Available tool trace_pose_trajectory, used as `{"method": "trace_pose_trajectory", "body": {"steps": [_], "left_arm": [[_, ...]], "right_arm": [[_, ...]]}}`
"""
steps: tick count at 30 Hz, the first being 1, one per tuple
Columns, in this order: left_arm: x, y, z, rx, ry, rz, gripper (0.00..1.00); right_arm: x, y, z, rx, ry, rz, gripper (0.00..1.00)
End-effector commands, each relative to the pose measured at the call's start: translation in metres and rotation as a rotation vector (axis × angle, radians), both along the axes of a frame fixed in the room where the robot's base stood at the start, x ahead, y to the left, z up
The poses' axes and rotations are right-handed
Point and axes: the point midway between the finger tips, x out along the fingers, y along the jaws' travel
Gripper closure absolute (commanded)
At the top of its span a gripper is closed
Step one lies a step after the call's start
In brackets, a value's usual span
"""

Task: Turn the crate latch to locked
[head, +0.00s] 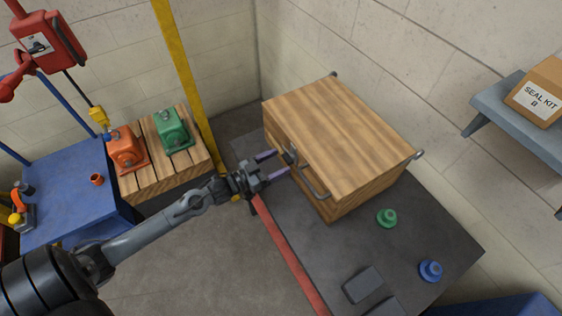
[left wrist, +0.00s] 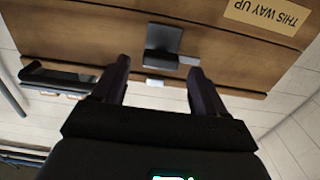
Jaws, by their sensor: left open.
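The wooden crate (head: 345,125) stands on the dark grey bench top, its front facing my left arm. Its dark latch (head: 290,157) is on the front face and is partly hidden by my gripper in the head view. In the left wrist view, the latch (left wrist: 163,40) is a dark plate with a short bar sticking out to the right. My left gripper (head: 273,164) is open and empty in front of the latch. In the wrist view its fingers (left wrist: 159,68) stand to either side of the latch's lower part, seemingly apart from it. My right gripper is not in view.
A bar handle (head: 312,180) is beside the latch. Green (head: 387,218) and blue (head: 430,270) knobbed parts sit on the bench (head: 330,255). Orange (head: 127,150) and green (head: 173,130) motors stand on a pallet at left. A shelf (head: 495,100) juts out at right.

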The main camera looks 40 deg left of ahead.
Motion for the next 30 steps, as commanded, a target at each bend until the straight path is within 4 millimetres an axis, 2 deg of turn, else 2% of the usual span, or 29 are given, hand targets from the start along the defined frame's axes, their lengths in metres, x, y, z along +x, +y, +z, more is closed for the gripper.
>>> {"method": "trace_pose_trajectory", "body": {"steps": [6, 17, 27, 28, 30], "left_arm": [[0.016, -0.005, 0.0, 0.0, 0.001, 0.001, 0.28], [0.019, -0.006, 0.0, 0.0, 0.001, 0.0, 0.28], [0.019, -0.006, 0.0, 0.0, 0.001, 0.0, 0.8], [0.019, -0.006, 0.0, 0.0, 0.001, 0.0, 0.84], [0.019, -0.006, 0.0, 0.0, 0.001, 0.0, 0.84]], "right_arm": [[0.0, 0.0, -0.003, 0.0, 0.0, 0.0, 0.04], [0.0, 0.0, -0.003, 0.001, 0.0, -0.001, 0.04], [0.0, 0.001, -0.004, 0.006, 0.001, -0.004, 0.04], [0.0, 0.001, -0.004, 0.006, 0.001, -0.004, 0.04], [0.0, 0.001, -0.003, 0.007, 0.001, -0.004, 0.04]]}}
